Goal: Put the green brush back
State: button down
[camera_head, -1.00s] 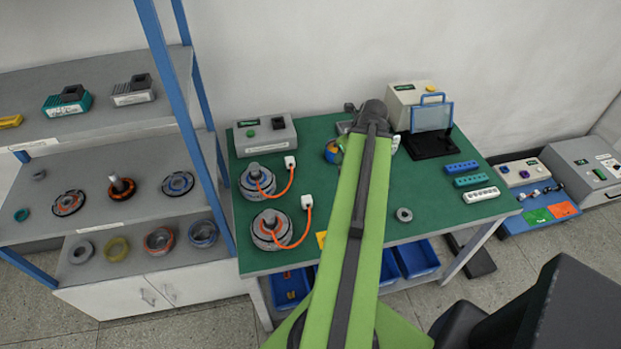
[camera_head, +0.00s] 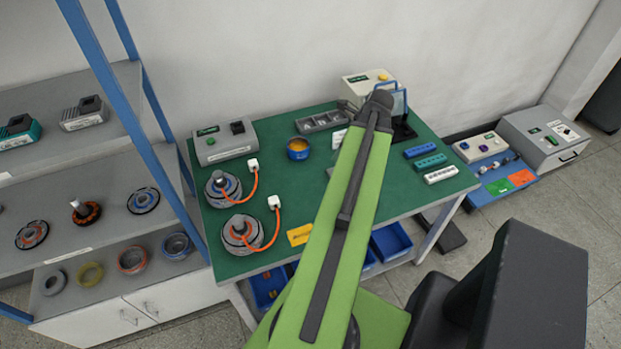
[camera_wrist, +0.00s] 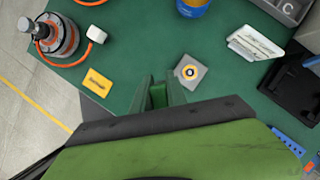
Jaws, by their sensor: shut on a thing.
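My gripper (camera_wrist: 160,95) shows at the centre of the wrist view, above the green table top (camera_wrist: 130,55). Its jaws are shut on a small green piece, the green brush (camera_wrist: 158,96), seen only in part between the fingers. In the camera_head view my green arm reaches over the table and hides the gripper and the brush. A grey compartment tray (camera_head: 325,118) stands at the table's back; its corner also shows in the wrist view (camera_wrist: 285,8).
A blue bowl with yellow contents (camera_head: 298,149), a yellow card (camera_head: 299,235) and a white label stand (camera_wrist: 255,44) are nearby. Two motors (camera_head: 222,188) with orange cables are at left. Blue, teal and white blocks (camera_head: 430,161) lie at right. A shelf post (camera_head: 160,130) rises left of the table.

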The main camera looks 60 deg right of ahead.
jog(key=w+a+f+b, duration=0.1)
jog(key=w+f+b, duration=0.2)
jog(key=w+a+f+b, duration=0.1)
jog(key=w+f+b, duration=0.2)
jog(key=f, duration=0.1)
jog(key=w+a+f+b, duration=0.1)
jog(key=w+f+b, duration=0.2)
jog(key=w+b, duration=0.1)
jog(key=shift+w+a+f, duration=0.1)
jog(key=shift+f, duration=0.3)
jog(key=shift+r, duration=0.2)
jog(key=shift+f, duration=0.15)
jog(key=c, duration=1.3)
grip_release()
